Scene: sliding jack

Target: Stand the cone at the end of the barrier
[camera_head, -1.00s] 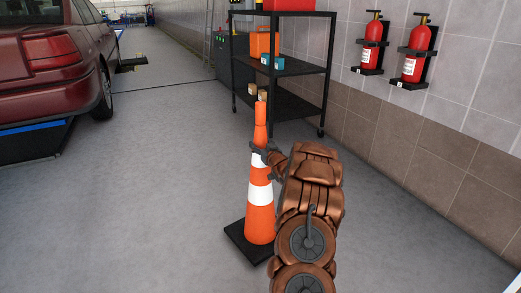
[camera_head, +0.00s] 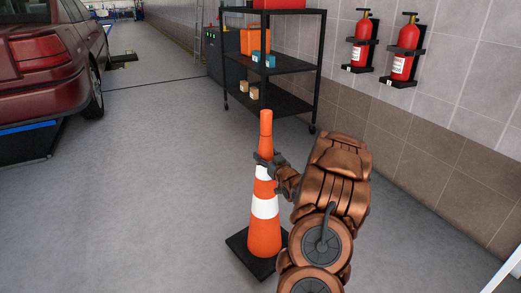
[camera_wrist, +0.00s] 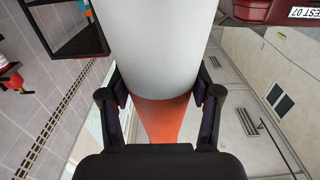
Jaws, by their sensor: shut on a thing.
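An orange cone (camera_head: 264,232) with white bands and a black square base stands upright in the head view, left of my arm. My gripper (camera_head: 268,162) is shut on its upper part, just above the upper white band. In the wrist view my gripper (camera_wrist: 161,100) has one finger on each side of the cone (camera_wrist: 155,45), whose white and orange surface fills the middle. I cannot tell whether the base touches the floor. No barrier is clearly recognisable.
A black shelf (camera_head: 290,97) with boxes stands behind the cone by the tiled wall. Two fire extinguishers (camera_head: 404,50) hang at right. A red car (camera_head: 45,60) is at left. A white edge (camera_head: 503,272) shows at bottom right. The grey floor (camera_head: 140,190) between is clear.

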